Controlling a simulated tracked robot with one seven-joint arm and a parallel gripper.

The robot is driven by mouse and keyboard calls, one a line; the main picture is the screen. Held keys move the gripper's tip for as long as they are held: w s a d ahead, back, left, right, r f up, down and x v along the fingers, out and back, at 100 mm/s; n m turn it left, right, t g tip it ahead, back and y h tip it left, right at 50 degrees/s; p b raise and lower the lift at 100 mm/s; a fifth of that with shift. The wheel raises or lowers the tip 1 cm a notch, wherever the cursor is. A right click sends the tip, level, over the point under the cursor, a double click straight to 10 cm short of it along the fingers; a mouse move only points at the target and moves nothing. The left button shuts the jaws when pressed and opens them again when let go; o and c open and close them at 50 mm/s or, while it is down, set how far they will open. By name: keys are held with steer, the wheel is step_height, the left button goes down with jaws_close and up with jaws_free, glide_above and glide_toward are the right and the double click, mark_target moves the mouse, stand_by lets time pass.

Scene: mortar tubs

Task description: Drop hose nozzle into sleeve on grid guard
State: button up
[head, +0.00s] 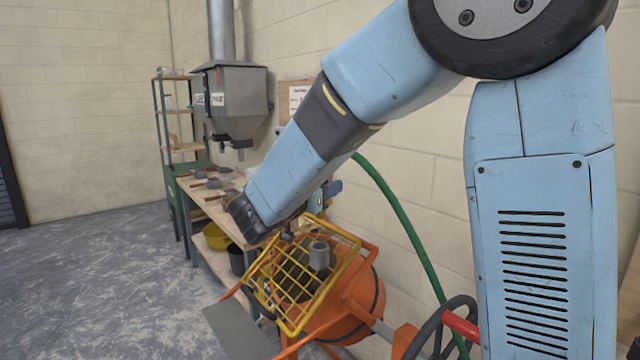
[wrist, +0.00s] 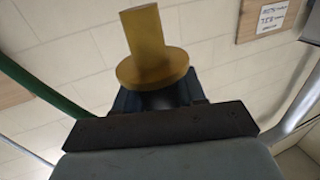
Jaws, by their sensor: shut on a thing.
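The hose nozzle (wrist: 150,45) is a brass-coloured cylinder with a wide round flange. In the wrist view my gripper (wrist: 155,97) is shut on it, with the blue fingers just below the flange. In the head view my forearm and dark wrist hide most of the gripper, and I cannot make out the nozzle there. The sleeve (head: 320,255) is a short grey open-topped tube on the yellow grid guard (head: 345,283). The guard lies tilted over the mixer mouth. The sleeve stands to the right of my wrist's end and is apart from it.
The orange mixer (head: 365,305) stands under the guard. A green hose (head: 400,215) hangs along the wall at the right. A workbench (head: 195,185) with tools, a grey hopper (head: 232,100) and a shelf rack (head: 160,120) stand behind. The floor at left is clear.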

steer(key=shift+w+d+f, duration=0.1)
steer(key=shift+d+f, duration=0.05)
steer(key=shift+a+f, duration=0.15)
steer(key=shift+f, duration=0.6)
steer(key=shift+a+f, duration=0.1)
steer(key=shift+f, duration=1.85)
steer(key=shift+s+a+f, duration=0.1)
steer(key=shift+s+f, duration=0.1)
steer(key=shift+s, duration=0.05)
steer(key=shift+f, duration=2)
steer(key=o, duration=1.3)
